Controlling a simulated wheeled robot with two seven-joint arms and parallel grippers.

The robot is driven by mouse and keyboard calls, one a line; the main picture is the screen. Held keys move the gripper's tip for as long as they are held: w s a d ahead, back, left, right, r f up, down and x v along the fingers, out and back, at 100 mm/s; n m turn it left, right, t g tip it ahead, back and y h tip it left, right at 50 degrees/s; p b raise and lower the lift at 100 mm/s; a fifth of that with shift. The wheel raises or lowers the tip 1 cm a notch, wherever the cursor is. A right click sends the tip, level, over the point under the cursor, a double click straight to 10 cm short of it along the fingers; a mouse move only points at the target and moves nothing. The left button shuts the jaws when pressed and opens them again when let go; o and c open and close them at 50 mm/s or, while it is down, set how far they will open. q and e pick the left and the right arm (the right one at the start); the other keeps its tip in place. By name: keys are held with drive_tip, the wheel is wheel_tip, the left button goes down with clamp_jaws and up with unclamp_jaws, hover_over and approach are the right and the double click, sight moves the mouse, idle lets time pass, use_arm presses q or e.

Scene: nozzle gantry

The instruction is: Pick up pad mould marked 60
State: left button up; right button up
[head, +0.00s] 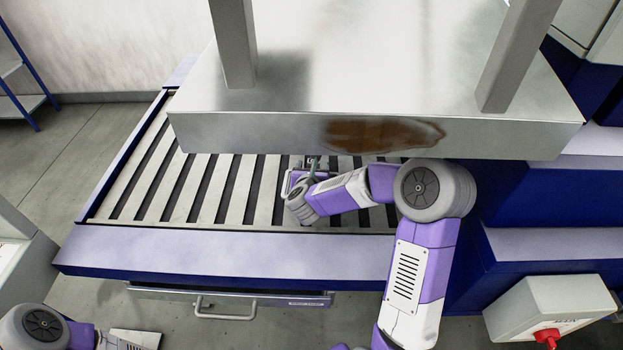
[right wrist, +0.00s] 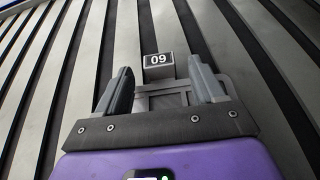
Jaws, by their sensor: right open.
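The pad mould (right wrist: 158,62) is a small grey block in the right wrist view. Its white label reads 60 and appears upside down there. A grey ribbed part, lower and closer to the palm, lies between the fingers. My right gripper (right wrist: 162,88) is open, with one dark finger on each side of that part. The labelled block sits just beyond the fingertips. I cannot tell whether the fingers touch anything. In the head view my right gripper (head: 312,168) reaches over the slats by the gantry's front edge, and the mould cannot be made out.
A slatted bed (head: 185,190) with a blue-lilac frame (head: 220,248) lies under my right arm. A large metal gantry box (head: 250,135) with a rusty patch overhangs it and hides its far part. A control box with a red knob (head: 547,337) stands at lower right.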

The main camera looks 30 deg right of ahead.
drive_tip(key=shift+x, duration=0.95)
drive_tip(key=c, duration=1.2)
clamp_jaws()
drive_tip(key=shift+r, duration=0.1)
